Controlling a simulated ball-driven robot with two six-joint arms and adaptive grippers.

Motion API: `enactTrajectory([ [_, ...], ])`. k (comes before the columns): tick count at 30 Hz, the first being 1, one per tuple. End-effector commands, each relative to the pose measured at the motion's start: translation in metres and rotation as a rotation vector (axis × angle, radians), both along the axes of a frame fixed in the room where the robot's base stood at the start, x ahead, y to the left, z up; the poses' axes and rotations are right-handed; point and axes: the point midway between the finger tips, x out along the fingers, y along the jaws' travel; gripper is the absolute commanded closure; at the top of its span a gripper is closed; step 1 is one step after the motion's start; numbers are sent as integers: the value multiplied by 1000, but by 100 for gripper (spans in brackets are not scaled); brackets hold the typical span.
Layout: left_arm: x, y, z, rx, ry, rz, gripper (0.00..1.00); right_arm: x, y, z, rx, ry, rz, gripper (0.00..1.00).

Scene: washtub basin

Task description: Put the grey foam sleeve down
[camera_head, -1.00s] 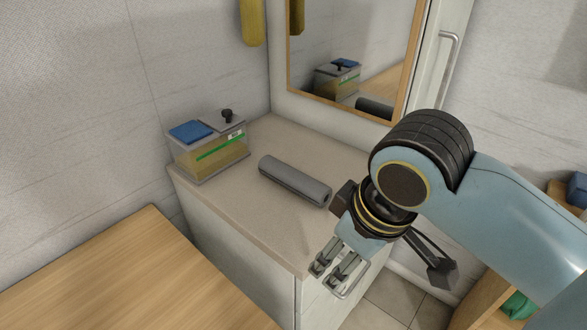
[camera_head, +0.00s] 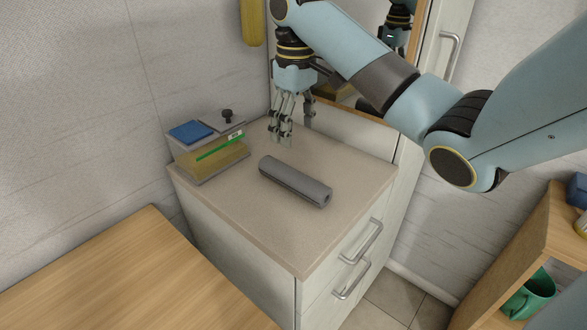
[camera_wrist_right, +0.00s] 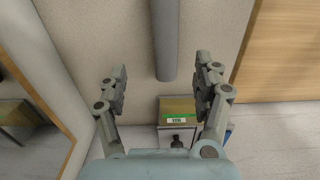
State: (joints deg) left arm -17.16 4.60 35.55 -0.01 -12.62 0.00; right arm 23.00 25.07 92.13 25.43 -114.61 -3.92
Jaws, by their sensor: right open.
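The grey foam sleeve (camera_head: 295,182) lies on its side on the beige top of the cabinet (camera_head: 235,208), in the middle of the head view. In the right wrist view the sleeve (camera_wrist_right: 165,38) runs down from the top edge, beyond the fingertips. My right gripper (camera_head: 281,138) hangs above the back of the cabinet top, fingers down, behind the sleeve and apart from it. In the right wrist view its two fingers (camera_wrist_right: 162,80) are wide apart with nothing gripped between them. My left gripper is not in view.
A clear box (camera_head: 212,160) with a green-striped label and blue item stands at the cabinet top's back left. A mirror (camera_head: 345,95) with a wooden frame is behind my arm. A wooden surface (camera_head: 130,275) is front left. The cabinet top's front is clear.

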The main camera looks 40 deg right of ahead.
Motion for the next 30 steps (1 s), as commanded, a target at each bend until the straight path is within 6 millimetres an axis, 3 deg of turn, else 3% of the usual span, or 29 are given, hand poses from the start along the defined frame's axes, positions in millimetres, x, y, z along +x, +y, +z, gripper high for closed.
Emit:
enactTrajectory([
  [6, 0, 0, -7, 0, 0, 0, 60, -1, 1, -38, 4, 4, -1, 33],
  [14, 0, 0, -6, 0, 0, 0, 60, -2, 4, -61, 3, 2, 0, 33],
  [21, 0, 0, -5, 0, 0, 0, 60, -4, 9, -97, 2, 2, 0, 33],
  [30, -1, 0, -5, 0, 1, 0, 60, -4, 9, -104, 0, 0, 1, 33],
])
